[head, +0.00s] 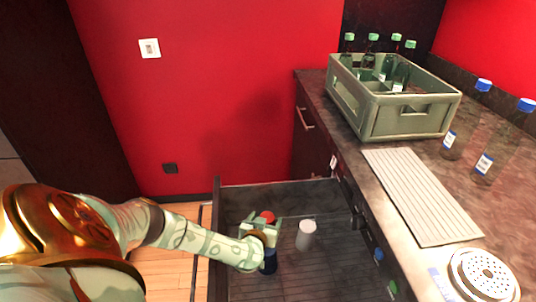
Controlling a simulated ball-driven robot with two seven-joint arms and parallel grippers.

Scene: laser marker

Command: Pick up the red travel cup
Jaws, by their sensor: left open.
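A small red, rounded thing, which looks like the red travel cup (267,216), stands in the open dark drawer (335,284). Only its upper part shows; my left gripper hides the rest. My left gripper (262,231) is inside the drawer, open, with its fingers right in front of the red cup. I cannot tell whether they touch it. A white cup (306,236) stands just right of the gripper. A dark blue thing (270,262) shows just below the gripper, partly hidden. My right gripper is not in view.
The counter on the right holds a grey-green crate (404,127) with several green-capped bottles, two blue-capped bottles (487,165), a ribbed light board (411,194) and a round perforated white disc (484,275). The drawer's near floor looks clear.

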